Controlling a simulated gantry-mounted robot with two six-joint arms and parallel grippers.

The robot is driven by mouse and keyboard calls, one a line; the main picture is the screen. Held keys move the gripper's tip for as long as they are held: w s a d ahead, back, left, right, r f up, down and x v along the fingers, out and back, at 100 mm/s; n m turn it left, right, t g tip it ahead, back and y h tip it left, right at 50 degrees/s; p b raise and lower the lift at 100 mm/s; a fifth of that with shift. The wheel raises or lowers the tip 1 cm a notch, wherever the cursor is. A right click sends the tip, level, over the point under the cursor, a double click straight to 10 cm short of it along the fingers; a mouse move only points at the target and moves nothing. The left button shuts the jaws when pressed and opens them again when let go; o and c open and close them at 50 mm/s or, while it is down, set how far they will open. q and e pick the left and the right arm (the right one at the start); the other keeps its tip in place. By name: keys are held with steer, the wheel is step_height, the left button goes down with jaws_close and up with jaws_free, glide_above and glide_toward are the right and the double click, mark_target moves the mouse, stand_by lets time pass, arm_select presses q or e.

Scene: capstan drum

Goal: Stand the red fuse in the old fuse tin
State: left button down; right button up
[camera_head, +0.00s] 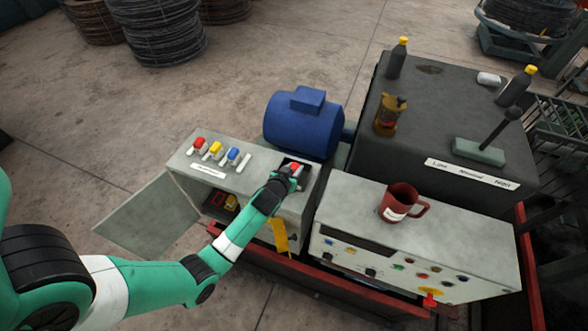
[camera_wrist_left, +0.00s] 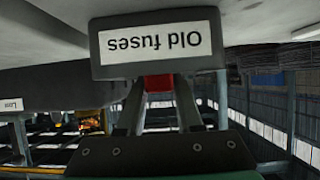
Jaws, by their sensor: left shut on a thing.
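The old fuse tin (camera_head: 306,176) is a dark box on the right end of the grey cabinet top. In the left wrist view its front wall carries the white label "Old fuses" (camera_wrist_left: 158,43). My left gripper (camera_head: 289,173) is at the tin, shut on a red fuse (camera_head: 295,167). In the left wrist view the fuse (camera_wrist_left: 158,83) shows as a red patch between the fingers, beside the tin's labelled wall. The tin hides the rest of it, and I cannot tell whether the fuse touches the tin's floor. My right gripper is not in view.
Red, yellow and blue fuses (camera_head: 215,149) stand in a row on the grey cabinet (camera_head: 258,178), whose door (camera_head: 150,215) hangs open. A blue motor (camera_head: 302,125) stands behind the tin. A red mug (camera_head: 400,202) sits on the control box to the right.

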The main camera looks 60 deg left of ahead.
arm_select(q)
steer(key=shift+f, duration=0.1)
steer(key=shift+f, duration=0.2)
steer(key=c, duration=0.6)
jaws_free()
steer(key=shift+o, duration=0.2)
steer(key=shift+r, duration=0.1)
steer(key=shift+r, duration=0.25)
steer(key=p+v, duration=0.1)
steer(key=v, duration=1)
steer(key=shift+s+d, duration=0.25)
steer(key=shift+d, duration=0.05)
steer(key=shift+r, duration=0.15)
